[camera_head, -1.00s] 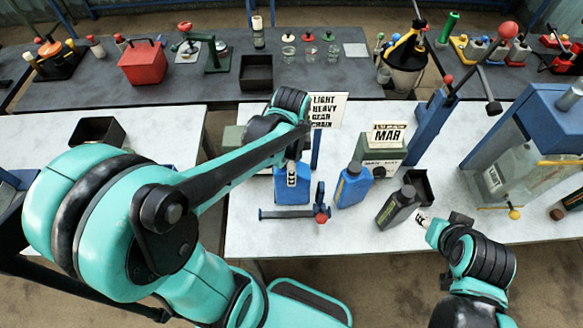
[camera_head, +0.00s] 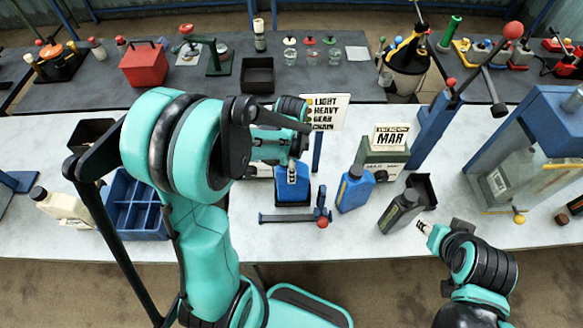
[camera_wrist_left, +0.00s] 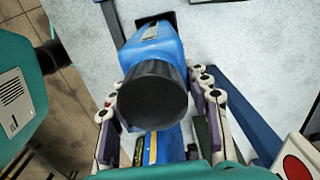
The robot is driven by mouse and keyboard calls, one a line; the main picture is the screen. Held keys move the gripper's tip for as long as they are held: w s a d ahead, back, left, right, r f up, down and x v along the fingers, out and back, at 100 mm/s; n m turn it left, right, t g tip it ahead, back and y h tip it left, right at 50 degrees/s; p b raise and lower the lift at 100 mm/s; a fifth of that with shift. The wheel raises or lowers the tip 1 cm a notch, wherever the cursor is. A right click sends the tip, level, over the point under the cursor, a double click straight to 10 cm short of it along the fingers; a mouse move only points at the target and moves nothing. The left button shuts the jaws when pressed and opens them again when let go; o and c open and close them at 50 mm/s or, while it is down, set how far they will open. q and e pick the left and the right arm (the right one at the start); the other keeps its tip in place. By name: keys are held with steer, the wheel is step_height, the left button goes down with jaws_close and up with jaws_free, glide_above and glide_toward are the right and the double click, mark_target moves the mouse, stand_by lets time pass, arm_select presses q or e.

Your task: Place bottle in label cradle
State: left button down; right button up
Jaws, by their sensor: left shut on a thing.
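A blue bottle (camera_head: 294,186) with a black cap (camera_wrist_left: 154,93) is upright or nearly so just behind a dark bar fixture with a red knob (camera_head: 322,223), which looks like the label cradle. A dark edge shows at the bottle's foot; I cannot tell whether it is seated or slightly raised. My left gripper (camera_wrist_left: 156,108) is shut on this bottle, with fingers on both sides of it. In the head view my left arm hides the bottle's top. My right gripper (camera_head: 424,229) is beside a dark grey bottle (camera_head: 400,211), apart from it; its finger opening is unclear.
A second blue bottle (camera_head: 355,188) stands just right of the held one. A black bin (camera_head: 422,190), a MAR sign (camera_head: 391,138) and a blue press frame (camera_head: 440,125) are at the right. A blue divided crate (camera_head: 137,205) and a cream bottle (camera_head: 64,207) stand at the left.

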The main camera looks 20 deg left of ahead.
arm_select(q)
steer(key=c, duration=0.7)
jaws_free()
steer(key=shift+f, duration=0.1)
steer(key=shift+c, duration=0.2)
step_height(320, 180, up, 12)
steer(key=shift+s+r+p, duration=0.1)
steer(key=shift+r+p, duration=0.05)
steer(key=shift+p, duration=0.95)
steer(key=s+d+r+n+t, duration=0.4)
steer(key=s+n+t, duration=0.3)
steer(key=n, duration=0.5)
steer(key=s, duration=0.2)
steer(key=shift+s+n, duration=0.3)
steer(key=shift+n, duration=0.1)
